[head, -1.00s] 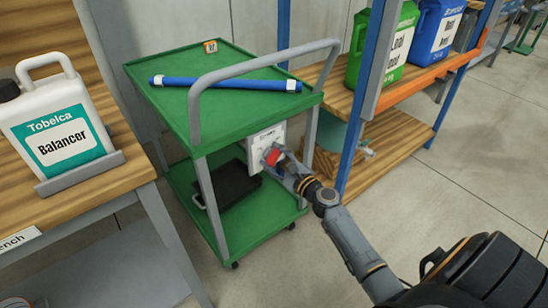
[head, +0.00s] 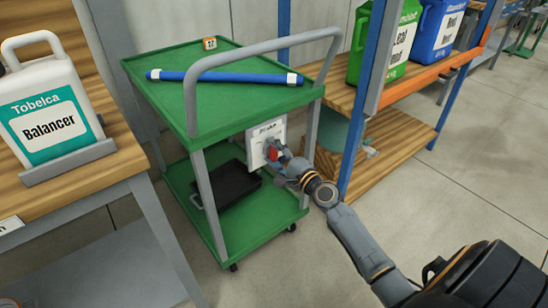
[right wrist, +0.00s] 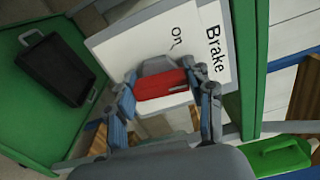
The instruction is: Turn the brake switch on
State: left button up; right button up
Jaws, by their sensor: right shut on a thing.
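The brake switch is a red handle (head: 273,152) on a white panel (head: 258,143) fixed to the side of the green cart. In the right wrist view the red handle (right wrist: 160,84) lies across the picture, and the panel (right wrist: 130,40) reads "Brake" and "On", with a small mark by "On". My right gripper (head: 276,159) is at the panel, with its two fingers (right wrist: 162,90) on either side of the red handle, shut on it. The fingers hide part of the handle in the head view. My left gripper is not in view.
The green cart (head: 150,92) carries a blue tube (head: 225,78) on top and a black tray (head: 232,184) below. A workbench (head: 90,165) with a Balancer jug (head: 50,110) is at left.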

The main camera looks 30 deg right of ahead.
jog(key=n+b, duration=0.1)
jog(key=n, duration=0.2)
jog(key=shift+f, duration=0.15)
jog(key=n, duration=0.2)
jog(key=shift+n+b, duration=0.3)
jog(key=shift+n, duration=1.8)
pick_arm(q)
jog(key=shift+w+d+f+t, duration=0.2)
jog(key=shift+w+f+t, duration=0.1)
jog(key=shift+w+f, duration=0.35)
pick_arm(e)
jog(key=shift+n, duration=0.6)
jog(key=o, duration=1.2)
